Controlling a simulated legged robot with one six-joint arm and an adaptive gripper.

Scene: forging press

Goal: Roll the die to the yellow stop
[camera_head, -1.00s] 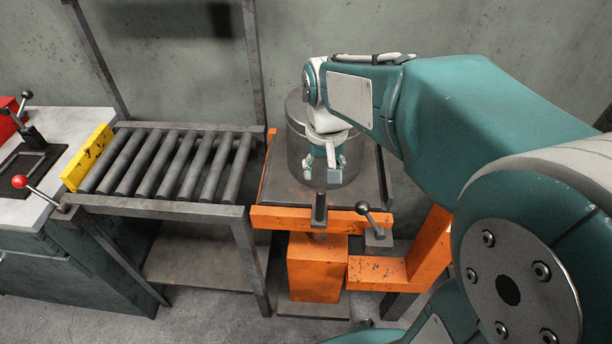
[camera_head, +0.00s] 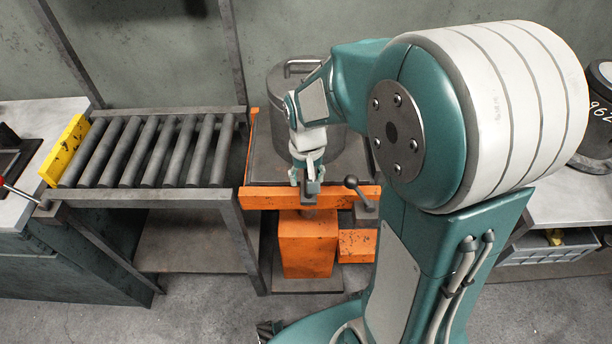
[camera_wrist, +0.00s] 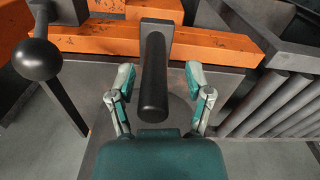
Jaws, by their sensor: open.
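The die (camera_head: 278,98) is a grey metal cylinder with a bar handle on top. It stands upright on the orange lift table (camera_head: 257,195), partly hidden by my arm. The yellow stop (camera_head: 66,150) is a block across the left end of the roller conveyor (camera_head: 150,195). My gripper (camera_head: 308,180) is open at the table's front edge, in front of the die. In the wrist view, my open fingers (camera_wrist: 160,70) lie on either side of a dark upright handle (camera_wrist: 154,75) that rises from the orange bar. Contact with it cannot be told.
A ball-topped lever (camera_head: 352,183) stands just right of my gripper; it also shows in the wrist view (camera_wrist: 37,58). The rollers are empty. A bench with a red-tipped lever (camera_head: 22,195) adjoins the conveyor's left end. A grey crate (camera_head: 545,255) sits at right.

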